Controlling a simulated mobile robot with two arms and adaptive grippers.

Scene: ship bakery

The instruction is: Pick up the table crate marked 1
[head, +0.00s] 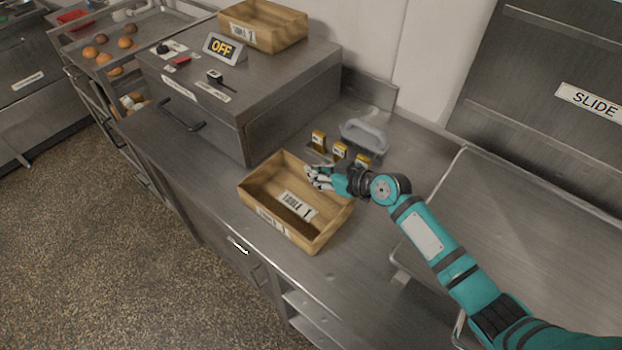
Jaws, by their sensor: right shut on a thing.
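The wooden crate marked TABLE 1 (262,222) stands on the steel counter, in the middle of the head view. It is open at the top, and no contents show in it. My right gripper (312,178) reaches in from the right and is shut on the crate's far right wall, near its back corner. The fingertips hide a small part of that rim. I cannot tell whether the crate is off the counter. My left gripper does not show.
A rack with buns (103,39) stands at the left. A steel tray (540,225) lies right.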

